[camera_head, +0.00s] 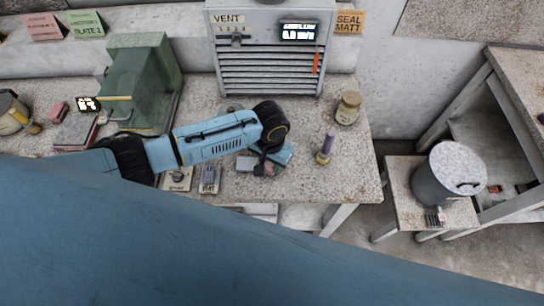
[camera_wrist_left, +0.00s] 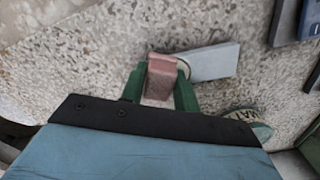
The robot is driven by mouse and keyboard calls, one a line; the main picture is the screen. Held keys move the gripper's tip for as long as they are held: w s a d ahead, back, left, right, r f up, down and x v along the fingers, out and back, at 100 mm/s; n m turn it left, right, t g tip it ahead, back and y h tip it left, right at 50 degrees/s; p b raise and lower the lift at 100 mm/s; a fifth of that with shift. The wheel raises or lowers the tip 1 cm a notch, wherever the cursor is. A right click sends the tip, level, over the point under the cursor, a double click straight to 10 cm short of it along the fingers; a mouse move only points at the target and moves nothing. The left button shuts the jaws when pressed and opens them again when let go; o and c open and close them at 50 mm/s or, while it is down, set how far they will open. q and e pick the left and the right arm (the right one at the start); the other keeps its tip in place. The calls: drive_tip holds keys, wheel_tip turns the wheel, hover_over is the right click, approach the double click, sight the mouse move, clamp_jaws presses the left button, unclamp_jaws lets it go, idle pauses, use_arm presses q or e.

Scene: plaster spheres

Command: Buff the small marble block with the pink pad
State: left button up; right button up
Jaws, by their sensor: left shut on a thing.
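My left gripper (camera_head: 264,168) reaches down over the speckled worktop. In the left wrist view its green fingers (camera_wrist_left: 160,88) are shut on the pink pad (camera_wrist_left: 161,76). The pad also shows as a small pink patch in the head view (camera_head: 269,170), mostly hidden by the gripper. A small flat grey block (camera_wrist_left: 212,62), which looks like the marble block, lies on the worktop beside the pad. In the head view the block (camera_head: 245,163) is just left of the gripper. Pad and block look very close; I cannot tell whether they touch. My right gripper is not in view.
A purple-handled tool (camera_head: 327,146) and a lidded jar (camera_head: 348,107) stand right of the gripper. A grey-blue device (camera_head: 209,178) lies to the left. The vent unit (camera_head: 268,60) and a green machine (camera_head: 140,85) stand behind. The worktop's front right is clear.

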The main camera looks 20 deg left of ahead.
use_arm(q)
drive_tip(key=shift+s+a+f+p, duration=0.15)
drive_tip(key=shift+s+p, duration=0.35)
drive_tip(key=shift+s, duration=0.1)
drive_tip(key=shift+w+d+b, duration=0.15)
drive_tip(key=shift+w, duration=0.55)
drive_tip(key=shift+w+d+b, duration=0.15)
drive_tip(key=shift+w, duration=0.55)
drive_tip(key=shift+r, duration=0.25)
drive_tip(key=s+r+p, duration=0.1)
drive_tip(key=p, duration=0.1)
drive_tip(key=shift+a+r+p, duration=0.1)
drive_tip(key=shift+p, duration=0.2)
drive_tip(key=shift+s+r+p, duration=0.1)
drive_tip(key=shift+s+p, duration=0.1)
drive_tip(key=shift+p, duration=0.1)
drive_tip(key=shift+w+a+f+b, duration=0.2)
drive_tip(key=shift+w+a+b, duration=0.1)
drive_tip(key=shift+w+a, duration=0.55)
drive_tip(key=shift+s+f+b, duration=0.15)
drive_tip(key=shift+f+b, duration=0.3)
drive_tip(key=shift+f, duration=0.2)
